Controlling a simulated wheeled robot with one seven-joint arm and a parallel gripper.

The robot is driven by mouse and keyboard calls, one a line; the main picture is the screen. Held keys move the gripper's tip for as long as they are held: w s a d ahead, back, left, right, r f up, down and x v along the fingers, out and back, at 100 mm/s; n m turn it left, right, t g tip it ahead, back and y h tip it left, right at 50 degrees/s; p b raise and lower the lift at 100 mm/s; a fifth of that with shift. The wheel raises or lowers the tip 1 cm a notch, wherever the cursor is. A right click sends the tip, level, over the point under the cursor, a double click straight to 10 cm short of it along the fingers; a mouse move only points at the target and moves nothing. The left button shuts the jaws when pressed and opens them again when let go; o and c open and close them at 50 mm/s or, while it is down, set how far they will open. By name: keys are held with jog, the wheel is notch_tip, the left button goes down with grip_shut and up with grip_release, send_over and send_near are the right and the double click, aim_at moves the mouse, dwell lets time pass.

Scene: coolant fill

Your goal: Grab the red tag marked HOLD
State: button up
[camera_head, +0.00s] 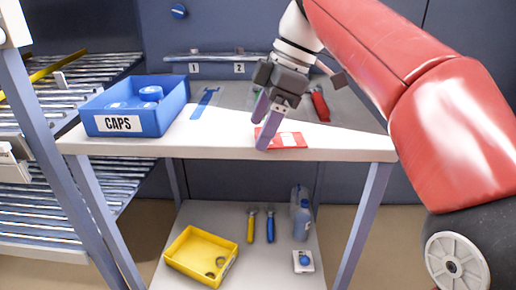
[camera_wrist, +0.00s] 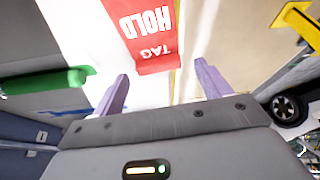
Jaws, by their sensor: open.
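The red tag (camera_head: 289,140) lies flat near the front edge of the white table (camera_head: 225,142). In the wrist view the red tag (camera_wrist: 150,38) shows white letters reading HOLD and TAG, upside down, and runs out of the top of the picture. My gripper (camera_head: 263,128) is above the tag's left part in the head view, pointing down and hiding some of it. In the wrist view my gripper (camera_wrist: 162,82) is open, its two purple fingers apart with the tag's end between and beyond them. Nothing is held.
A blue bin (camera_head: 175,112) labelled CAPS stands on the table's left. A red-handled tool (camera_head: 320,106) lies behind the tag. On the lower shelf are a yellow tray (camera_head: 188,268), yellow and blue tools (camera_head: 270,228) and a bottle (camera_head: 301,222). A roller rack (camera_head: 50,205) stands left.

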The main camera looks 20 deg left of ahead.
jog(key=shift+a+f, duration=0.1)
jog(key=shift+f, duration=0.35)
jog(key=c, duration=1)
